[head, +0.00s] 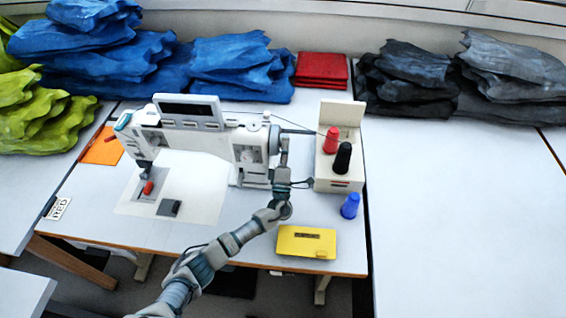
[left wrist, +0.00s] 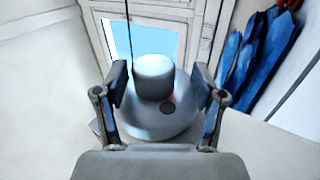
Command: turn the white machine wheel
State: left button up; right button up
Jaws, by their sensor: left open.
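The white sewing machine (head: 205,135) stands on the table, with its wheel end at the right. The white machine wheel (left wrist: 145,122) fills the middle of the left wrist view, a round disc with a raised hub. In the head view my gripper largely hides it. My left gripper (head: 283,148) is at the right end of the machine. In the left wrist view the fingers of my left gripper (left wrist: 161,85) are open, one on each side of the wheel. I cannot tell whether they touch it. My right gripper is not in view.
A thread stand (head: 325,182) with red and black cones is close to the right of my gripper. A blue cone (head: 350,206) and a yellow box (head: 306,242) are in front of it. Blue fabric (head: 240,65) and a red stack (head: 321,67) lie behind.

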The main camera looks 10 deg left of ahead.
pick_arm(q)
jog(key=s, duration=1.3)
jog(key=shift+f, duration=0.45)
jog(key=shift+s, duration=0.1)
